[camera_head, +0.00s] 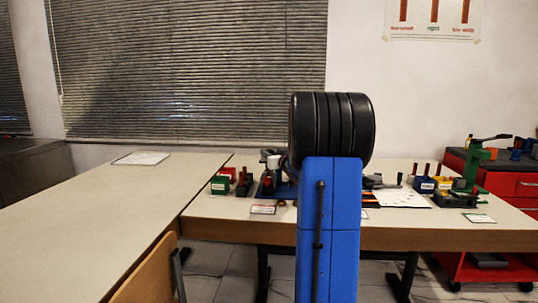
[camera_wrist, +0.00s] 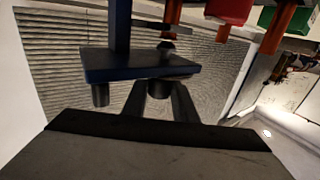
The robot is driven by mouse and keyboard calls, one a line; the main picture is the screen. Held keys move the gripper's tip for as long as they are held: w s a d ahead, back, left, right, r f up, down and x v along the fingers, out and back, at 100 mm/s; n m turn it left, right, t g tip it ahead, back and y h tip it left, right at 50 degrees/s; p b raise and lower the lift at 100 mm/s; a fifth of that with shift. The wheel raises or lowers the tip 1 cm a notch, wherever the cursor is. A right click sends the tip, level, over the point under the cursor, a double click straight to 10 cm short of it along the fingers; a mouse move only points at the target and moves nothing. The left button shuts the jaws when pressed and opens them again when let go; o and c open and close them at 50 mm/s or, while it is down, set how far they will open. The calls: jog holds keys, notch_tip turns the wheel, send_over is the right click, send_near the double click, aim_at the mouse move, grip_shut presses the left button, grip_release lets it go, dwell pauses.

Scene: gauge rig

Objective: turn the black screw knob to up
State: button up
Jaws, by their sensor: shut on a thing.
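In the wrist view, the black screw knob (camera_wrist: 160,88) is a short dark cylinder against a dark blue plate (camera_wrist: 130,66). My gripper (camera_wrist: 159,94) has its two dark fingers on either side of the knob and is shut on it. Part of the knob is hidden by the fingers. I cannot tell which way it is turned. In the head view, my blue arm hides the gripper and the knob.
Beside the knob, a black peg (camera_wrist: 100,95) sticks out from the plate. In the head view, fixtures and a white sheet (camera_head: 403,197) lie on the table (camera_head: 240,207). The left table (camera_head: 90,205) is mostly clear.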

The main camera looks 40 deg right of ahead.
jog(key=shift+n+t+y, duration=0.4)
jog(key=shift+n+y, duration=1.5)
jog(key=shift+y, duration=1)
jog(key=o, duration=1)
jog(key=shift+o, duration=0.2)
jog(key=shift+m+g+h, duration=0.25)
jog(key=shift+m+h, duration=0.85)
jog(key=shift+h, duration=0.6)
jog(key=shift+m+g+h, duration=0.25)
jog(key=shift+m+h, duration=0.85)
jog(key=shift+h, duration=0.6)
